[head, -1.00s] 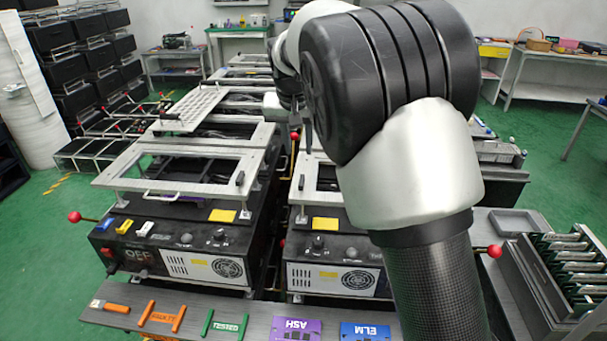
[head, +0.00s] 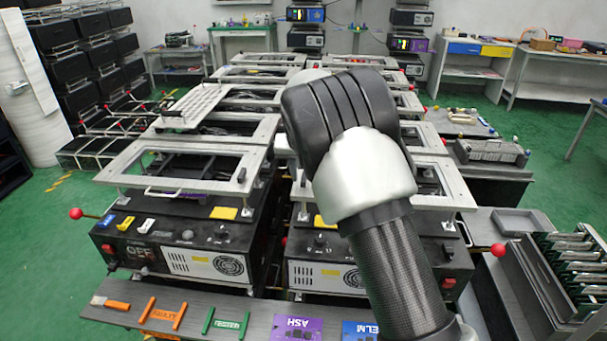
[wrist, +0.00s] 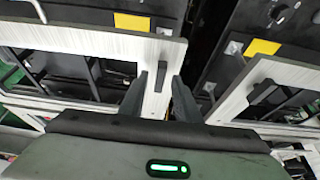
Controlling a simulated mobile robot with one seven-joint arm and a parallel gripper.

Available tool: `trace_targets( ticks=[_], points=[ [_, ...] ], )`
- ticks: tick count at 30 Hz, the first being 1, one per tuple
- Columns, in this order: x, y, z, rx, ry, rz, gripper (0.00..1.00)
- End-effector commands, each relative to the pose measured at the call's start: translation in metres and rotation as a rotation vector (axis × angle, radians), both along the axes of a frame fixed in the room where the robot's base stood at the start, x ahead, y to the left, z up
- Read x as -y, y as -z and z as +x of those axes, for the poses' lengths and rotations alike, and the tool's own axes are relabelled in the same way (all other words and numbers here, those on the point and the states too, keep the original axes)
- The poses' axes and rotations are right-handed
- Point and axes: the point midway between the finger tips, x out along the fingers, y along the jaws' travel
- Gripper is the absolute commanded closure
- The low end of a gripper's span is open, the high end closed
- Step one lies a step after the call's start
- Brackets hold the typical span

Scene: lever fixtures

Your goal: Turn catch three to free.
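In the wrist view my gripper (wrist: 159,83) is open, its two dark fingers apart. A small black catch (wrist: 161,75) on a pale metal frame (wrist: 85,40) shows between the fingertips; I cannot tell whether they touch it. A second black catch (wrist: 263,91) is on the neighbouring frame (wrist: 240,100) to the right. In the head view a black catch (head: 242,175) stands at the right end of the left fixture's frame (head: 125,165). My arm hides my gripper there. No catch number is readable.
Yellow labels (head: 223,213) mark the fixture fronts. A red ball lever (head: 76,213) sticks out at left and another (head: 498,250) at right. Tags lie on the front shelf (head: 262,317). A board rack (head: 565,270) stands at right. A narrow gap separates the two front fixtures.

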Motion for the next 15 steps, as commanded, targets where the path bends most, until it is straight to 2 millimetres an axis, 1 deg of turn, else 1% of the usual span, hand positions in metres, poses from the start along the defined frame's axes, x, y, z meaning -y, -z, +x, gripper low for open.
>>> trace_targets(
  ticks=[4, 8, 9, 15],
  points=[
    [0.0, -0.0004, 0.0001, 0.0, 0.0, 0.0, 0.7],
    [0.0, -0.0004, 0.0, 0.0, 0.0, 0.0, 0.92],
    [0.0, -0.0005, 0.0, 0.0, 0.0, 0.0, 0.99],
    [0.0001, -0.0006, 0.0, 0.0, -0.002, 0.0, 1.0]
  ],
)
